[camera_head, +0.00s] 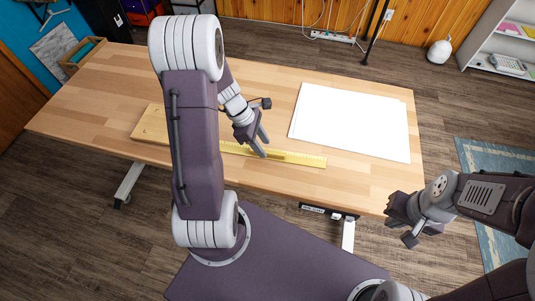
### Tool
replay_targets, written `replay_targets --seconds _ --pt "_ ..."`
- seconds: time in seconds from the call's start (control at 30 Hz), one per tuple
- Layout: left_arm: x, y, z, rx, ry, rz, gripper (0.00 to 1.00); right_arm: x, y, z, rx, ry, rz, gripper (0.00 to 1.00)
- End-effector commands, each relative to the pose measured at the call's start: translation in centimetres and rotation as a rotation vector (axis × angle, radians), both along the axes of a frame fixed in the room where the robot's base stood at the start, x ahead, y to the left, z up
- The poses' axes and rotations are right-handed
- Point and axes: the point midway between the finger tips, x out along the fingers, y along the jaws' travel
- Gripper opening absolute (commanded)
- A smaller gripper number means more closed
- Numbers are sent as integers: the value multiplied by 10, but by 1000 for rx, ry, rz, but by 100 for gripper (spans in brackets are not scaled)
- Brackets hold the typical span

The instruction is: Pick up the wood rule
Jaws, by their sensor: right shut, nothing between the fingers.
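The wood rule (300,158) is a long, thin yellow strip lying flat along the near side of the wooden table (100,95). My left arm crosses in front of its middle and hides part of it. My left gripper (264,149) points down at the rule, with its two fingers a little apart and their tips over or close to the rule. I cannot tell whether they touch it. My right gripper (390,210) is shut and empty at the table's near right corner, apart from the rule.
A stack of white sheets (350,120) lies on the right of the table. A wider pale wooden piece (150,124) shows to the left of my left arm. A box (83,54) stands beyond the table's far left edge. The table's left part is clear.

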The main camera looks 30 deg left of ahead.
Motion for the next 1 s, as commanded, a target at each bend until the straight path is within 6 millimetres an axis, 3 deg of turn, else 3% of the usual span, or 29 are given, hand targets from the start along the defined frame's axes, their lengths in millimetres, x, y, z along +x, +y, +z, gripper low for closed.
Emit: replay_targets --seconds 0.13,0.4,0.53,0.57,0.87,1.0 --pt "1 -9 -24 -1 2 -2 40 0 0 -8 0 0 0 0" --pt "2 -10 -27 1 0 -1 40 0 0 -7 0 0 0 0" --pt "2 -10 -27 1 0 -1 4 0 0 -7 0 0 0 0" --pt "2 -10 -27 1 0 -1 0 0 0 -7 0 0 0 0" --pt "2 -10 -26 1 -1 -1 0 0 0 -7 0 0 0 0" --pt "3 -10 -17 1 -3 -2 0 0 0 -4 0 0 0 0"
